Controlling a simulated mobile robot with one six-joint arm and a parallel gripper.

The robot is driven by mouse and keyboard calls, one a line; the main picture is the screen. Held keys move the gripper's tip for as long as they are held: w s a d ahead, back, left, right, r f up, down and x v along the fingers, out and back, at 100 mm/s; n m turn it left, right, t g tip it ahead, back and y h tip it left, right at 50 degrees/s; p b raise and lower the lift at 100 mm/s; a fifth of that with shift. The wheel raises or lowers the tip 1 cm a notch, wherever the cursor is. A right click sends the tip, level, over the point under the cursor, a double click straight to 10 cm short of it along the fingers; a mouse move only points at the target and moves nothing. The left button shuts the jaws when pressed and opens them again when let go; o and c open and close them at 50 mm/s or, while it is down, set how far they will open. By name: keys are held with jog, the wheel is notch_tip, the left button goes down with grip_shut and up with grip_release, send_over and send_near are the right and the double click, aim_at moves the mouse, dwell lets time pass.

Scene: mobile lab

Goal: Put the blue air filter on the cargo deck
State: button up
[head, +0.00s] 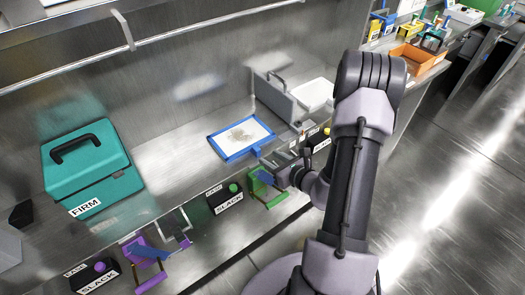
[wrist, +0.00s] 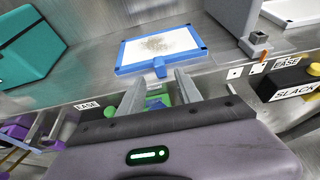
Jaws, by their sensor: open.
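The blue air filter (head: 231,152) is a flat blue frame around a white panel with a grey-brown smudge. It lies on the metal bench, with a blue tab on its front edge. It also shows in the wrist view (wrist: 122,57), ahead of my gripper (wrist: 160,88). My gripper is open, and its two fingers point towards the tab, which shows between and just beyond the fingertips. They look apart from the tab. In the head view my gripper (head: 279,164) is at the bench front, right of the tab. I cannot make out a cargo deck in either view.
A teal case (head: 88,165) marked FIRM stands left. A grey block (head: 276,100) and a white tray (head: 313,94) are behind right. Along the front edge are black SLACK boxes (head: 226,202), a green bracket (head: 276,200) and a purple bracket (head: 150,283). Bench left of the filter is clear.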

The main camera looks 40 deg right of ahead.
jog(key=v, duration=0.5)
jog(key=a+r+n+g+y, duration=0.3)
jog(key=a+r+n+y, duration=0.2)
jog(key=a+r+n, duration=0.45)
jog(key=a+r+n+g+y, duration=0.35)
jog(key=a+r+n, duration=0.3)
jog(key=a, duration=0.65)
jog(key=s+a+r+n+g+h, duration=0.2)
jog(key=s+a+r+n+g, duration=0.2)
jog(key=s+a+n, duration=0.45)
jog(key=s+d+r+n+t+h, duration=0.2)
jog(key=s+d+r+n+h, duration=0.2)
jog(key=n, duration=0.3)
jog(key=shift+s+d+r+t+h+p, duration=0.4)
jog(key=shift+s+d+r, duration=0.15)
jog(key=shift+s+r, duration=0.2)
jog(key=shift+d, duration=0.1)
